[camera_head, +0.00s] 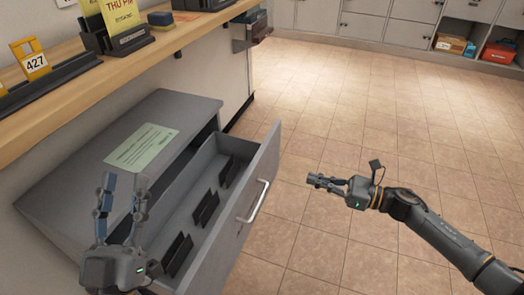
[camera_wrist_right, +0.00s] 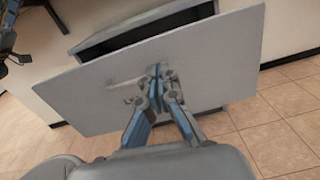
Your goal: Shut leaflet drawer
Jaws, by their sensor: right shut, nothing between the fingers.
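The grey leaflet drawer (camera_head: 250,170) stands pulled out of its low grey cabinet (camera_head: 185,110). Several dark dividers stand inside it, and a pale bar handle (camera_head: 258,201) is on its front. In the right wrist view the drawer front (camera_wrist_right: 215,55) spans the picture, with the dark opening of the cabinet behind it. My right gripper (camera_head: 312,181) is shut and empty, to the right of the handle and apart from the front; its fingertips show in the wrist view (camera_wrist_right: 158,72). My left gripper (camera_head: 122,187) is open and empty over the left part of the cabinet.
A green sheet (camera_head: 142,147) lies on the cabinet top. A wooden counter (camera_head: 110,78) with a 427 sign (camera_head: 36,62) and leaflet holders runs above it. The tiled floor on the right is clear up to the lockers (camera_head: 400,20) at the back.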

